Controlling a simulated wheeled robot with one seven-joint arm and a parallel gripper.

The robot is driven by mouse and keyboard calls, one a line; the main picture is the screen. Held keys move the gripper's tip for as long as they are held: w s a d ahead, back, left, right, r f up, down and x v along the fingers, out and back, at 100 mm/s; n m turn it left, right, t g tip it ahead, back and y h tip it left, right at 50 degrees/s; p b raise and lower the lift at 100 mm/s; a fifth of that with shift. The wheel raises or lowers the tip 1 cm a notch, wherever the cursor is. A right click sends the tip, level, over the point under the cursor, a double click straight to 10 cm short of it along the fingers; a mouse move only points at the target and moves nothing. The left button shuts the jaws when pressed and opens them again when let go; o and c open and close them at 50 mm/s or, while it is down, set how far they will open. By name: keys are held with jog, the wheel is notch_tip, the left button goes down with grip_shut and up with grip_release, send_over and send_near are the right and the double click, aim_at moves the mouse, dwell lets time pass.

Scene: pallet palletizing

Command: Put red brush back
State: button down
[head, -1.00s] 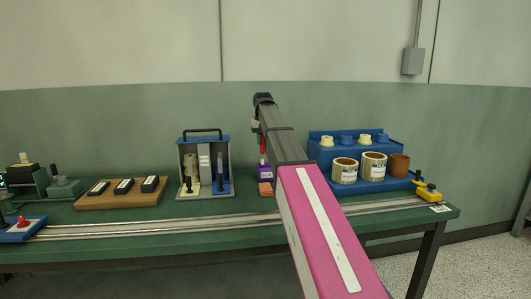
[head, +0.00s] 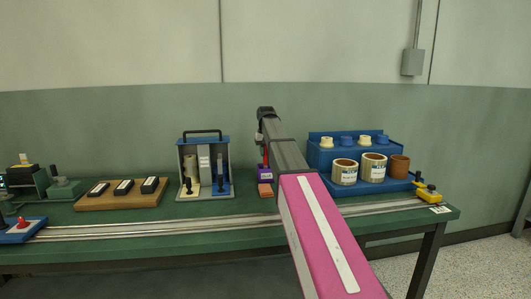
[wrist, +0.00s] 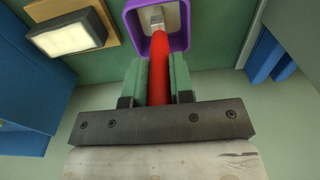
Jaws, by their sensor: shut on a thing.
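The red brush (wrist: 160,70) is held between the two green fingers of my gripper (wrist: 159,63) in the wrist view. Its metal end points into the mouth of a square purple holder (wrist: 184,30); how deep it reaches I cannot tell. In the head view a strip of the red brush (head: 266,156) shows above the purple holder (head: 264,172), which stands on the green bench. My arm covers most of the gripper there.
An orange-brown block (head: 265,190) lies in front of the holder. A grey-and-blue caddy (head: 222,165) stands to the left, and a blue rack (head: 320,153) with labelled cans to the right. A metal rail (head: 150,229) runs along the bench front.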

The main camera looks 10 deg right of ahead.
jog(key=c, duration=1)
grip_release()
jog(key=r, duration=1.2)
jog(key=shift+s+r, duration=0.1)
jog(key=shift+s, duration=0.2)
